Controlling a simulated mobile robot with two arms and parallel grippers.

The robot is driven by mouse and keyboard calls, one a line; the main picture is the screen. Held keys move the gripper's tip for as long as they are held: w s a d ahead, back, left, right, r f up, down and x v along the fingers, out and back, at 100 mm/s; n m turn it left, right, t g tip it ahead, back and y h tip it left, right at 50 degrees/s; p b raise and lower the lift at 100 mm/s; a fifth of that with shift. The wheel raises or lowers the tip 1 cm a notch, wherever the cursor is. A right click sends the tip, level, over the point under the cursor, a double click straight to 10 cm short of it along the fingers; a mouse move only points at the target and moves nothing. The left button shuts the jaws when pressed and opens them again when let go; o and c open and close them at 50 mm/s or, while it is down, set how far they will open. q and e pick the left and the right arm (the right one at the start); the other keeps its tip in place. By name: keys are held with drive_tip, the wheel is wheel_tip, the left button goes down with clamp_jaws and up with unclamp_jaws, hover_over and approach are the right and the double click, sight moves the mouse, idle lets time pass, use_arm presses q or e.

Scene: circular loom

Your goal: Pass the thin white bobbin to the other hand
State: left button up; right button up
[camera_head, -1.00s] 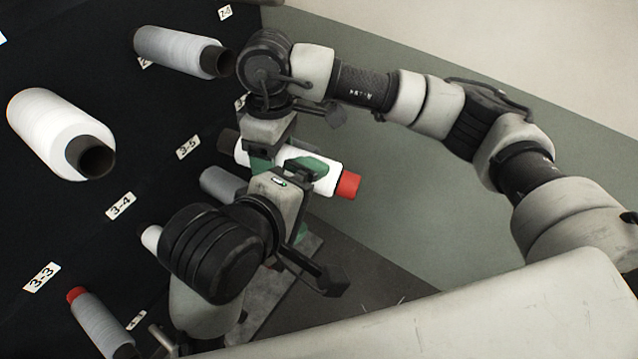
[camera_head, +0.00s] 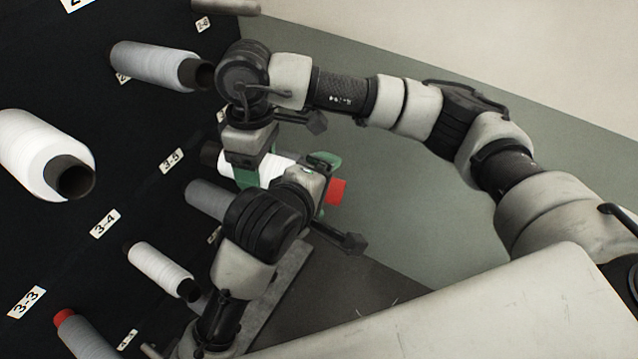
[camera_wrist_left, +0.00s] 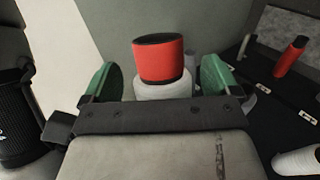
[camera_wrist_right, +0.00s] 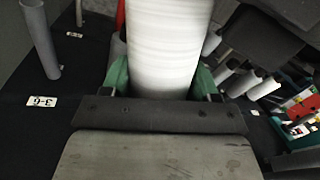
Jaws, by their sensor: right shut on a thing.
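The thin white bobbin (camera_head: 278,168) has a red end (camera_head: 336,191) on the right and a dark end toward the rack. My right gripper (camera_head: 252,172) is shut on its white body. In the right wrist view the bobbin (camera_wrist_right: 165,40) stands between the green fingers. My left gripper (camera_head: 318,172) is at the red-end side of the bobbin, partly hidden by its own wrist. In the left wrist view its green fingers (camera_wrist_left: 159,80) are spread wide, with the bobbin's red end (camera_wrist_left: 160,58) between them and gaps on both sides.
A dark rack panel (camera_head: 60,240) with number labels fills the left. It carries a large white bobbin (camera_head: 38,150), a grey-white one (camera_head: 150,62), a smaller white one (camera_head: 158,268) and a red-tipped one (camera_head: 85,335). Green-grey floor (camera_head: 420,230) lies open to the right.

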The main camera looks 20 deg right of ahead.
use_arm(q)
drive_tip(key=c, duration=1)
drive_tip(key=shift+c, duration=0.5)
use_arm(e)
drive_tip(key=o, duration=1.6)
drive_tip(key=shift+o, duration=0.2)
